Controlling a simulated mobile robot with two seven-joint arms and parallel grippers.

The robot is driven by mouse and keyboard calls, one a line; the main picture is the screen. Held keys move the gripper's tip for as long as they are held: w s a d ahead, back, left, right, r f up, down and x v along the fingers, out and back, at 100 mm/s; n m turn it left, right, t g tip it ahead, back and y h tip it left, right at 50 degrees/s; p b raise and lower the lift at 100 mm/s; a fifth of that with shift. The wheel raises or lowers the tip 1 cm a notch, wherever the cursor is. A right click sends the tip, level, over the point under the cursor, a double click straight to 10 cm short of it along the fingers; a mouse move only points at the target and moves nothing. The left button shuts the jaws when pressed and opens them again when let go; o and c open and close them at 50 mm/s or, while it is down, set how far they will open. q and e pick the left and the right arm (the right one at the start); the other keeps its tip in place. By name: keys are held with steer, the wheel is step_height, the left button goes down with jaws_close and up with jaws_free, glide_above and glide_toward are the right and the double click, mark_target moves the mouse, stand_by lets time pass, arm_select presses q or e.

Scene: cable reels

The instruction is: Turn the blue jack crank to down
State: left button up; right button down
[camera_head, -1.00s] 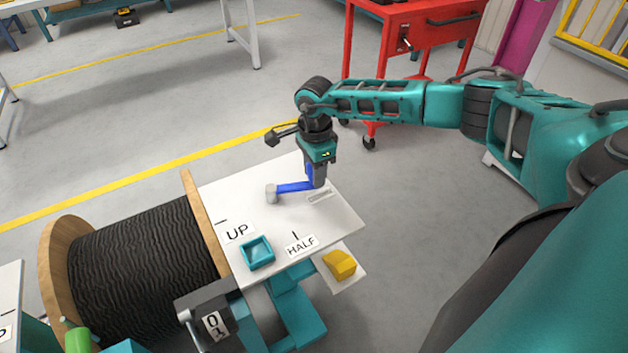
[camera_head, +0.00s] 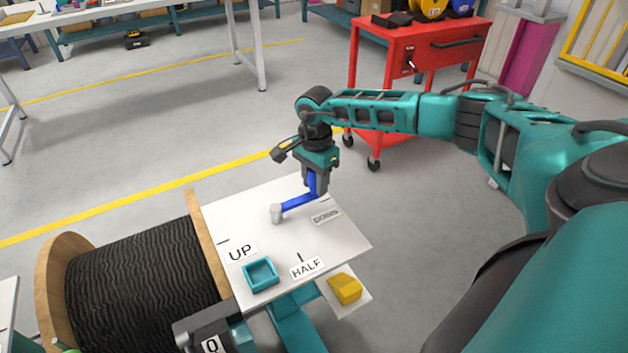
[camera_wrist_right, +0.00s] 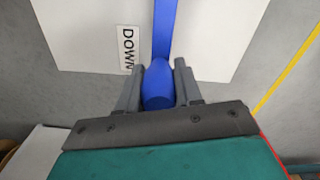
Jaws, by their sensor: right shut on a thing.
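The blue jack crank (camera_head: 297,202) has a grey hub (camera_head: 276,214) on the white panel (camera_head: 240,205), and its arm points up and to the right in the head view. My right gripper (camera_head: 317,190) is shut on the crank's upright blue handle (camera_wrist_right: 158,85), which sits between both fingers in the right wrist view. The DOWN label (camera_head: 326,216) lies beside the crank arm, on its near side. The UP label (camera_head: 240,253) and HALF label (camera_head: 306,267) are nearer the panel's front. My left gripper is not in view.
A teal square tray (camera_head: 261,275) sits by the UP label. A yellow block (camera_head: 345,289) lies on a small plate at the panel's near right. A cable reel (camera_head: 140,275) stands at the left. A red cart (camera_head: 425,60) stands behind my right arm.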

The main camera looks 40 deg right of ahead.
steer(key=shift+w+d+r, duration=0.1)
steer(key=shift+d, duration=0.3)
steer(key=c, duration=0.9)
jaws_free()
steer(key=shift+o, duration=0.7)
steer(key=shift+a, duration=0.2)
step_height(320, 180, up, 13)
steer(key=p, duration=0.2)
steer(key=shift+p, duration=0.3)
